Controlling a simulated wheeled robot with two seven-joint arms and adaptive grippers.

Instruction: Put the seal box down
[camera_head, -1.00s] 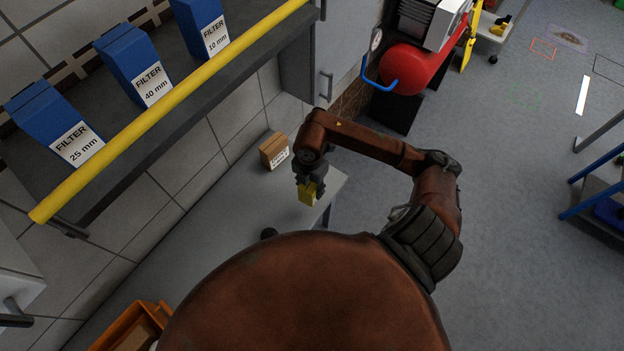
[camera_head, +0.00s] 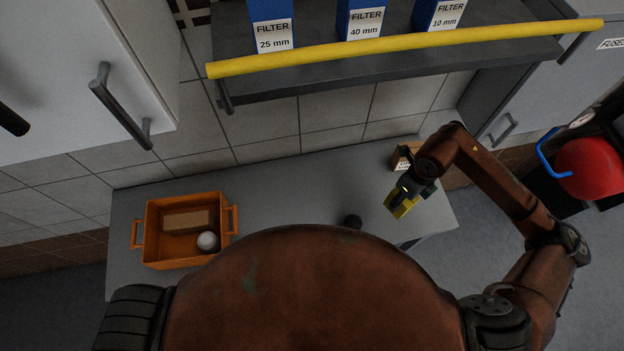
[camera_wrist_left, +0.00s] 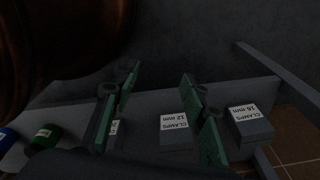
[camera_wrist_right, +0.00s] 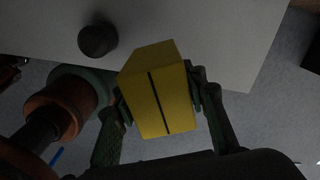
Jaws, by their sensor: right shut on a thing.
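My right gripper (camera_head: 409,187) is shut on a yellow box (camera_head: 402,205), near the right end of the grey counter (camera_head: 290,190). No label shows on it, so I take it for the seal box. In the right wrist view the yellow box (camera_wrist_right: 158,92) sits between the two fingers (camera_wrist_right: 160,105), a dark line running down its face. It overlaps the counter's edge in that view; I cannot tell its height above the top. My left gripper (camera_wrist_left: 158,115) is open and empty in the left wrist view, its green fingers apart.
A brown labelled box (camera_head: 404,156) stands behind my right gripper. A dark round knob (camera_head: 352,221) is on the counter. An orange crate (camera_head: 148,222) holds a brown block and white round thing. A shelf with yellow rail (camera_head: 400,46) overhangs. A clamps box (camera_wrist_left: 174,130) shows beyond my left fingers.

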